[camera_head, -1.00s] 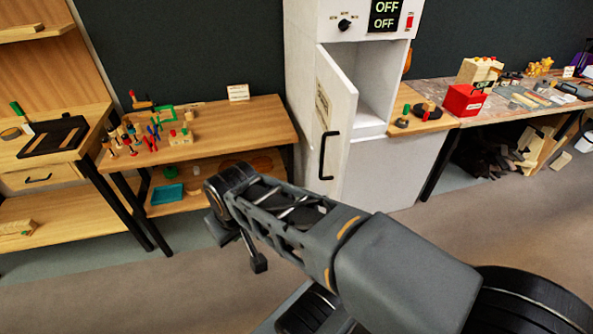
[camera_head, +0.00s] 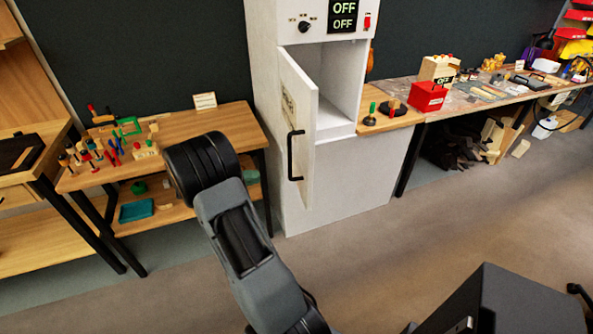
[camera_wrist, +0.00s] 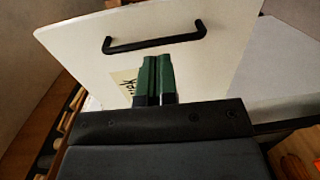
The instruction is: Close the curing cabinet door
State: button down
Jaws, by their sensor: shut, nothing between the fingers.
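The white curing cabinet (camera_head: 262,100) stands against the dark wall in the head view, with OFF displays at its top. Its door (camera_head: 299,100) is hinged on the left and stands open, showing the empty interior (camera_head: 338,75). A black bar handle (camera_head: 291,156) is on the door's outer face. In the wrist view the door (camera_wrist: 235,45) fills the upper middle, with its handle (camera_wrist: 155,42) across it and a partly hidden paper label (camera_wrist: 122,85). My gripper (camera_wrist: 157,62) is shut and empty, with its green fingertips pointing toward the door near the handle. Contact cannot be told.
A wooden bench (camera_head: 185,128) with small tools and a teal tray (camera_head: 136,211) stands left of the cabinet. A workbench (camera_head: 460,98) with a red box (camera_head: 427,97) runs to the right. The floor (camera_head: 400,240) in front of the cabinet is clear.

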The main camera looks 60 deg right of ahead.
aim_at(307, 167)
jog(key=p+x, duration=0.1)
jog(key=x, duration=0.5)
jog(key=p+x, duration=0.1)
jog(key=x, duration=0.5)
jog(key=shift+d+r+p, duration=0.2)
jog(key=shift+d+p, duration=0.1)
jog(key=shift+d, duration=0.05)
jog(key=shift+x, duration=0.9)
jog(key=shift+d, duration=0.1)
